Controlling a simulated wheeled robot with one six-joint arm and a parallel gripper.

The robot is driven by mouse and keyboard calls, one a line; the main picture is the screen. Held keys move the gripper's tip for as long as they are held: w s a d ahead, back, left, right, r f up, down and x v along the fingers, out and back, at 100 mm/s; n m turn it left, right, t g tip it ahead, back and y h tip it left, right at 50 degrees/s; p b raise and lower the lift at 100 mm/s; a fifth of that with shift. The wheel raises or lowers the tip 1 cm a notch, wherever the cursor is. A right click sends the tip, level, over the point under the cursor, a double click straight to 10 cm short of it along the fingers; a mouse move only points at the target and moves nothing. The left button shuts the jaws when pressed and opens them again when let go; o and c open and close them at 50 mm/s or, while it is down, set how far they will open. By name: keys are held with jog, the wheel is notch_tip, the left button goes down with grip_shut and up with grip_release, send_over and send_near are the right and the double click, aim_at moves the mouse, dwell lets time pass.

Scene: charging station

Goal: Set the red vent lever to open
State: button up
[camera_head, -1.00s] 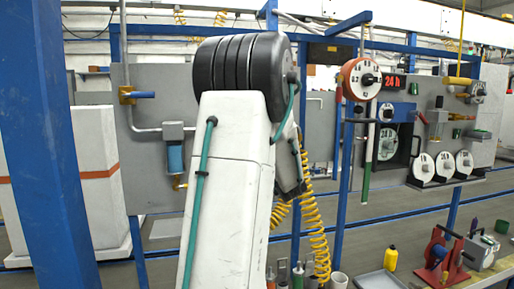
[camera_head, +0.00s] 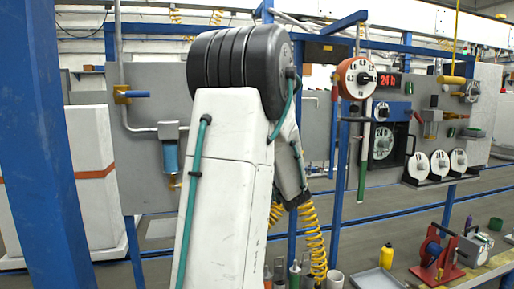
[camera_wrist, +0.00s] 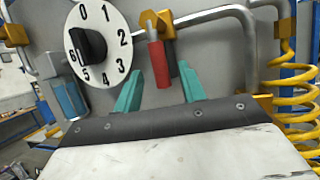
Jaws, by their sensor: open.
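In the wrist view a red lever (camera_wrist: 158,64) hangs down, slightly tilted, from a brass valve (camera_wrist: 153,22) on a grey panel. My gripper (camera_wrist: 160,70) points at it with its two teal fingers apart. The lever's lower end shows between the fingertips, with a gap on either side. I cannot tell how deep it lies between them, and no contact shows. In the head view my own arm fills the middle, and neither this lever nor my gripper can be made out.
A white numbered dial with a black knob (camera_wrist: 90,45) sits left of the lever. A pipe (camera_wrist: 222,14) runs right, towards a yellow coiled hose (camera_wrist: 292,100). A blue-bowled filter (camera_wrist: 66,98) is at lower left. In the head view a blue post (camera_head: 48,150) stands close on the left.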

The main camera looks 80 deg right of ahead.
jog(key=v, duration=0.4)
dwell(0.5)
